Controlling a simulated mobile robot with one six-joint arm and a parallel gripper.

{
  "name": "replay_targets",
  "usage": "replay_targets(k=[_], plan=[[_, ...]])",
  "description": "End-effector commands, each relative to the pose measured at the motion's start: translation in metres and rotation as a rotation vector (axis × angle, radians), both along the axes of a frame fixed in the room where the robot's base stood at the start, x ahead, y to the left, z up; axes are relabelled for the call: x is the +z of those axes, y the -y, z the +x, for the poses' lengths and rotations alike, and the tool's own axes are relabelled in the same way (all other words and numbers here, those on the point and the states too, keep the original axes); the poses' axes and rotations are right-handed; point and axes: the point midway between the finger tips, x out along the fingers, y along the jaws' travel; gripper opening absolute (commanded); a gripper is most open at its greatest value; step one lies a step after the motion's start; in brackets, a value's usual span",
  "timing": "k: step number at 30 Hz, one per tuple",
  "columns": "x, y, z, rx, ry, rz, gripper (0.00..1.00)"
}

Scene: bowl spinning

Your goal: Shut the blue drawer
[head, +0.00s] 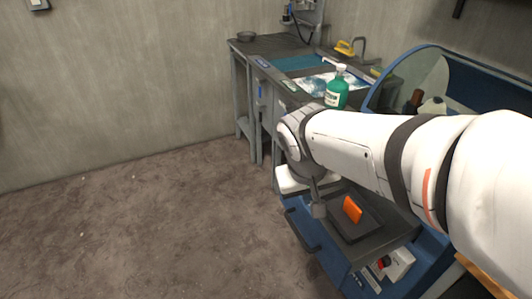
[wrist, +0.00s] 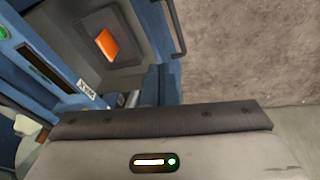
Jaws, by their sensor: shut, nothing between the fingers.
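The blue drawer (head: 331,259) is at the lower right of the head view, on the blue machine. An orange block (head: 352,209) lies in a dark square area there, also seen in the wrist view (wrist: 106,44). My gripper (head: 318,208) is shut and empty, and appears just above the drawer, near the handle. I cannot tell whether it touches it.
A workbench (head: 262,66) with a green bottle (head: 336,92) stands behind. A blue round-sided basin (head: 376,92) is at the right. A control box with a red knob (head: 384,262) is right of the drawer. The floor (head: 150,225) at the left is clear.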

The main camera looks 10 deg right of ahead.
Motion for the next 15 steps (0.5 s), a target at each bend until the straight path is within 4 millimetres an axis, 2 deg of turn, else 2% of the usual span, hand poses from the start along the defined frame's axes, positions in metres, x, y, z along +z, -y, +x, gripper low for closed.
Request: replay_targets(k=[1, 6, 10, 15], plan=[[-0.037, -0.011, 0.016, 0.024, 0.015, -0.039, 0.0], [-0.078, -0.048, 0.063, 0.068, 0.108, -0.148, 0.0], [-0.098, -0.077, 0.089, 0.097, 0.181, -0.196, 0.0], [-0.108, -0.1, 0.106, 0.116, 0.242, -0.223, 0.0]])
